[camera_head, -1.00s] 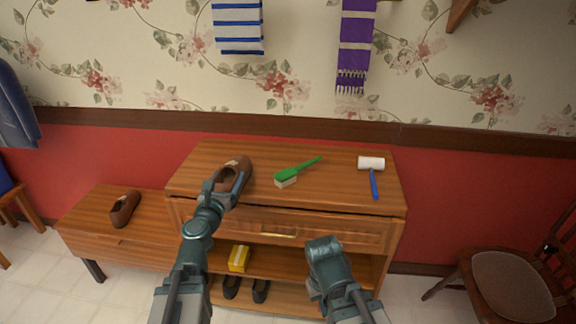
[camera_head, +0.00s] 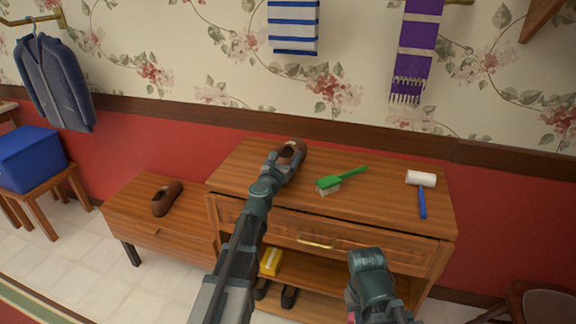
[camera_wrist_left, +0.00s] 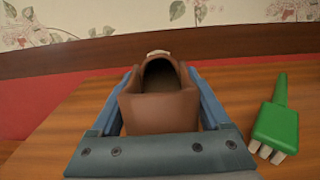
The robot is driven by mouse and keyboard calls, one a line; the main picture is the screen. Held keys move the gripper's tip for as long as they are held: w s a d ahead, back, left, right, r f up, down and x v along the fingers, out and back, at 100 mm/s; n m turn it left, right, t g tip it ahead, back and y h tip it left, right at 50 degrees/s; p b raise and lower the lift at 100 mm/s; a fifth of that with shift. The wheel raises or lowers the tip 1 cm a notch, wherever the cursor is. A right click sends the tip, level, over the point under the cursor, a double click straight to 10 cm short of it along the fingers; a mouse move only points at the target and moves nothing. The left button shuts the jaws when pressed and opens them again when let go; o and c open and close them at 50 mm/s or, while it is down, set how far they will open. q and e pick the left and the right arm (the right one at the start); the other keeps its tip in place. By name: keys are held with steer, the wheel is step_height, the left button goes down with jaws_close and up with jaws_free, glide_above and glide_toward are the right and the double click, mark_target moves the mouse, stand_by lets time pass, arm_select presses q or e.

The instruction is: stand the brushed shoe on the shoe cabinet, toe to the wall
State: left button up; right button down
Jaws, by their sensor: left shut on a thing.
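A brown shoe (camera_head: 290,152) is at the back left of the top of the wooden shoe cabinet (camera_head: 391,208). My left gripper (camera_head: 283,165) is shut on it. In the left wrist view the shoe (camera_wrist_left: 160,108) sits between the two blue fingers, its heel towards me and its toe towards the wall. I cannot tell whether its sole touches the top. A second brown shoe (camera_head: 167,198) is on the lower bench at the left. My right gripper (camera_head: 368,262) hangs in front of the cabinet; its fingertips are not clear.
A green brush (camera_head: 341,180) lies right of the held shoe, and a white roller with blue handle (camera_head: 422,192) lies further right. A yellow box (camera_head: 271,262) and dark shoes (camera_head: 288,297) are on lower shelves. A blue box (camera_head: 29,157) stands on a stool.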

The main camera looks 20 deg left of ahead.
mark_target(288, 161)
arm_select(q)
steer(key=shift+f, duration=0.15)
step_height(288, 161, down, 3)
steer(key=b, duration=0.3)
steer(key=shift+f+b, duration=0.2)
steer(key=shift+b, duration=0.15)
steer(key=shift+r, duration=0.15)
steer(key=o, duration=1.6)
steer(key=shift+c, duration=0.2)
steer(key=shift+s, duration=0.1)
